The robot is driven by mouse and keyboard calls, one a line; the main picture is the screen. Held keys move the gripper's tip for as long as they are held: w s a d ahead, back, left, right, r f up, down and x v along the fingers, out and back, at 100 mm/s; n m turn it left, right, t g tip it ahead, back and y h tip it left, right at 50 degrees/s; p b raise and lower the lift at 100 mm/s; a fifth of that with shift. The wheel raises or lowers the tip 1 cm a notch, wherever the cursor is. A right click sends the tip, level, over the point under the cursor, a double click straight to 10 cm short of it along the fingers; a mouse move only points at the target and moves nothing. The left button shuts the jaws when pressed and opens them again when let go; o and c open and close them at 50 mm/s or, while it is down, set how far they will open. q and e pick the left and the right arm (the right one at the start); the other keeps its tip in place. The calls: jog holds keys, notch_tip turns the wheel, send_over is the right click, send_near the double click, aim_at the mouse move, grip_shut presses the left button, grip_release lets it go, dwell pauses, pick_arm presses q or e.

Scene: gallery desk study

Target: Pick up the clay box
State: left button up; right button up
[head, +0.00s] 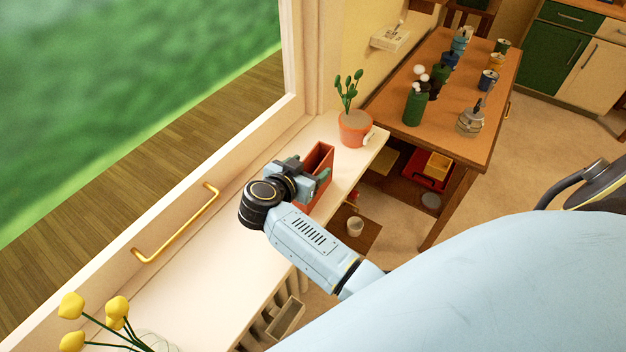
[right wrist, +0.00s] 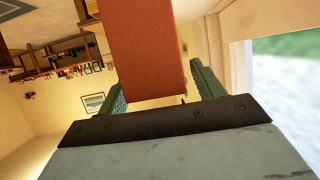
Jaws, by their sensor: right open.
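The clay box (head: 318,160) is a reddish-brown, open-topped box standing on the cream windowsill counter, in the middle of the head view. My right gripper (head: 321,181) is at the box, its arm reaching in from the right and hiding part of the box. In the right wrist view the red box (right wrist: 146,50) fills the top middle, between the two green fingers of my right gripper (right wrist: 160,85). The gripper is open, with visible gaps beside the box. My left gripper is not in view.
A potted plant (head: 355,127) stands beyond the box on the counter (head: 190,300). Yellow flowers (head: 72,306) are at the near left, and a brass handle (head: 178,225) runs along the window frame. A wooden table (head: 450,105) with bottles and cans stands at the back right.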

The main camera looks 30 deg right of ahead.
grip_shut()
jog(key=shift+r, duration=0.1)
dwell(0.3)
